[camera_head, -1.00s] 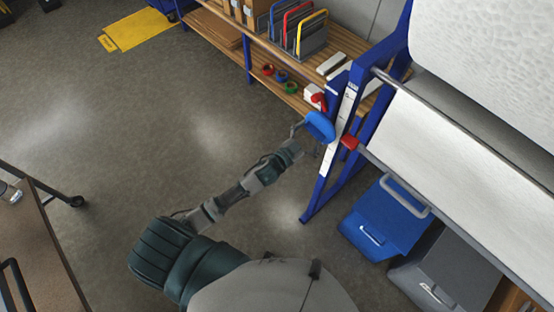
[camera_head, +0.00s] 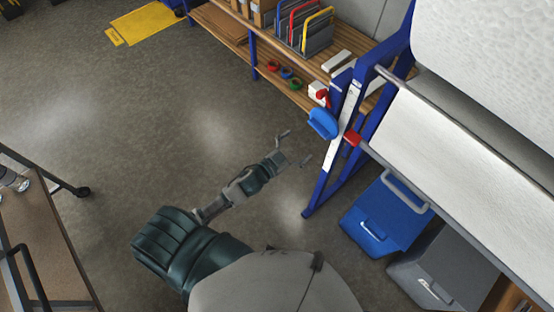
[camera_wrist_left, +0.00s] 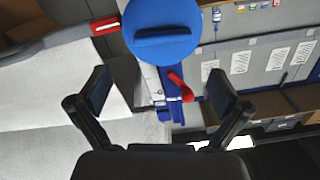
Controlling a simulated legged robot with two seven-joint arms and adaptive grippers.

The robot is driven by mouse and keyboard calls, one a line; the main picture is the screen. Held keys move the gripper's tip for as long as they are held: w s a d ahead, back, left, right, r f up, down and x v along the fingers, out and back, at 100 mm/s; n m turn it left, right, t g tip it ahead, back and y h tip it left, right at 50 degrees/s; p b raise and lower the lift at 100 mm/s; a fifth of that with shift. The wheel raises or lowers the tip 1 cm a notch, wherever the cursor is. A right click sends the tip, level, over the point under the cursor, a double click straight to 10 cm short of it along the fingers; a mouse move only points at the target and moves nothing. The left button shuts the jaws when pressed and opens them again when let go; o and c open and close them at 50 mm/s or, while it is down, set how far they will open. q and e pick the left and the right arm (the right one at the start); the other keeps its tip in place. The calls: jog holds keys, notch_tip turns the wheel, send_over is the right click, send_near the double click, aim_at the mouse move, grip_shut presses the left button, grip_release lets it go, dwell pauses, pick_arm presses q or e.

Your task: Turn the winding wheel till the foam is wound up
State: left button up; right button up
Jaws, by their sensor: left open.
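The winding wheel is a blue disc (camera_head: 323,124) on the side of a blue frame (camera_head: 328,185). It also shows at the top of the left wrist view (camera_wrist_left: 162,18), with a dark raised bar across its face. White foam (camera_head: 450,140) hangs as a wide sheet from the frame, below a large white roll (camera_head: 490,50). My left gripper (camera_head: 295,148) is open and empty, apart from the wheel, to its lower left in the head view. Its two spread fingers (camera_wrist_left: 158,92) show below the wheel in the wrist view. My right gripper is not in view.
A red part (camera_head: 351,138) sits beside the wheel, and a red lever (camera_wrist_left: 181,87) shows below it. A wooden shelf (camera_head: 345,45) stands behind the frame. Blue (camera_head: 388,215) and grey (camera_head: 445,265) bins stand under the foam. A cart (camera_head: 40,240) is at left. Floor between is clear.

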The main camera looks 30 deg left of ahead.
pick_arm(q)
jog(key=p+v, duration=0.1)
jog(key=v, duration=0.8)
jog(key=shift+s+p, duration=0.2)
jog(key=shift+p, duration=0.1)
jog(key=shift+r, duration=0.1)
jog(key=shift+p, duration=0.3)
dwell(0.3)
